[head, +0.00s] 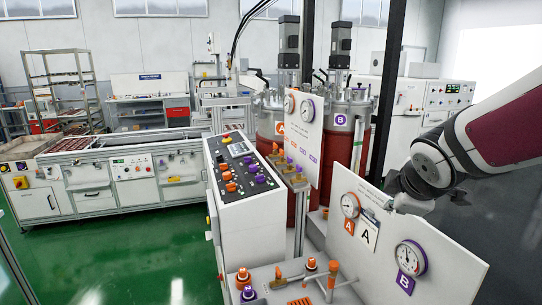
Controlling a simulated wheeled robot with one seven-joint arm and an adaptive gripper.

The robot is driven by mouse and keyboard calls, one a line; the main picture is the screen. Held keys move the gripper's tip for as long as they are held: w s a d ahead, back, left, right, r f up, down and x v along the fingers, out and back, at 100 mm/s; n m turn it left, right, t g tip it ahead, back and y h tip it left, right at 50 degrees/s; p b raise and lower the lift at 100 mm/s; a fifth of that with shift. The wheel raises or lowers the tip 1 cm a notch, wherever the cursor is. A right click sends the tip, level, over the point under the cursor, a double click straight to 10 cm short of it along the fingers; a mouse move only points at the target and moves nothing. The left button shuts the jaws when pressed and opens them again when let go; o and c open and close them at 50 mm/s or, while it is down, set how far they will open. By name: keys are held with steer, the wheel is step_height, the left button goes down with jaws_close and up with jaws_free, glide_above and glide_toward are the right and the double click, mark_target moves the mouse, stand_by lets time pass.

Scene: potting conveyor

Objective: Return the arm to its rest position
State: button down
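My arm, dark red and grey, comes in from the right edge of the head view. My gripper (408,196) is at its end, small and dark, just above the top edge of a white gauge panel (445,240). I cannot tell from this view whether it touches the panel or only overlaps it in the picture. Its fingers are partly hidden and too small to read, and I see no object in them.
The gauge panel carries an orange gauge A (350,205) and a purple gauge B (411,257). A control console (242,175) stands left of it, with two dark red tanks (270,125) behind. Green floor (110,260) is open at the left.

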steer(key=s+a+r+m+g+y, duration=0.1)
steer(key=s+a+m, duration=0.2)
steer(key=s+m, duration=0.3)
steer(key=s+a+m+g+y, duration=0.1)
steer(key=s+a+m, duration=0.3)
steer(key=s, duration=1.3)
steer(key=m+g, duration=0.1)
steer(key=m, duration=0.2)
steer(key=shift+r, duration=0.35)
